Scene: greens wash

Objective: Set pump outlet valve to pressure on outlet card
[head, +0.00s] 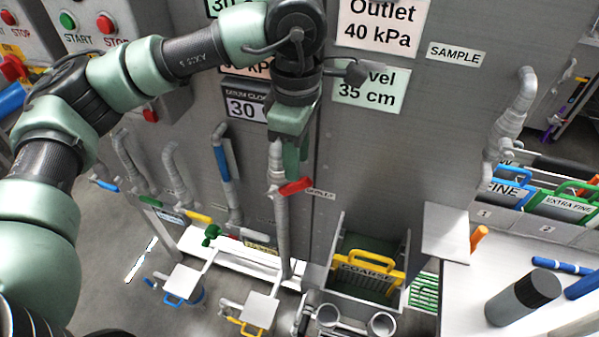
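The outlet card (380,24) on the grey panel reads "Outlet 40 kPa". A vertical grey pipe (283,235) carries a valve with a red lever (296,186). A small label (318,194) beside it is too small to read, so I cannot tell whether this is the pump outlet valve. My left gripper (292,172) points down just above the red lever, close to or touching it. Its fingers overlap in this view, so their opening and any hold on the lever cannot be told. A dark-framed display (245,106) shows "30", partly hidden by my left wrist. My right gripper is not in view.
A card (368,98) reading "35 cm" is partly covered by my wrist. START/STOP boxes (85,22) are upper left. A yellow-handled "COARSE" basket (366,268) and white counter (470,285) lie right.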

